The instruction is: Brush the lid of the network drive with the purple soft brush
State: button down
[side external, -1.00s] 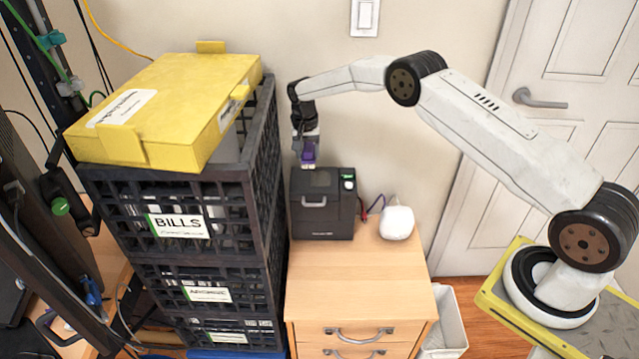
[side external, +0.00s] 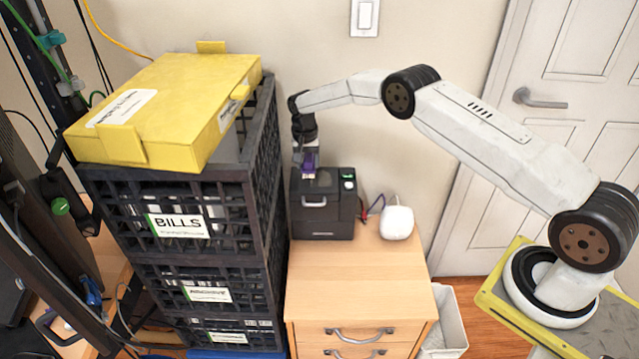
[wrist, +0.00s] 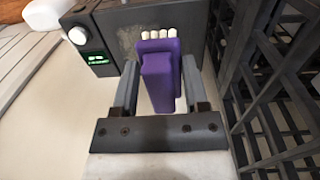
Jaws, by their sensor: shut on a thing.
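The network drive (side external: 322,210) is a dark box with a front handle and a small green display, standing on the wooden cabinet. Its lid shows in the wrist view (wrist: 140,17), with a pale dusty patch near the brush. My gripper (side external: 309,165) is over the left part of the lid, pointing down. In the wrist view my gripper (wrist: 157,90) is shut on the purple soft brush (wrist: 158,70). The brush's pale bristle tufts point at the lid and appear at or very near its surface; exact contact is unclear. The brush also shows in the side view (side external: 309,159).
Black stacked crates (side external: 262,200) stand close on the left, with a yellow folder box (side external: 170,100) on top. A white rounded object (side external: 397,222) sits right of the drive, with cables between. The cabinet top (side external: 360,285) is clear in front.

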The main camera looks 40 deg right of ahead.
aim_at(308, 175)
jog(key=shift+f, duration=1.7)
jog(key=shift+s+d, duration=2.8)
jog(key=shift+w+a, duration=0.15)
jog(key=shift+w+a, duration=1.25)
jog(key=shift+f, duration=0.7)
jog(key=shift+a, duration=0.15)
jog(key=shift+w+a, duration=1.3)
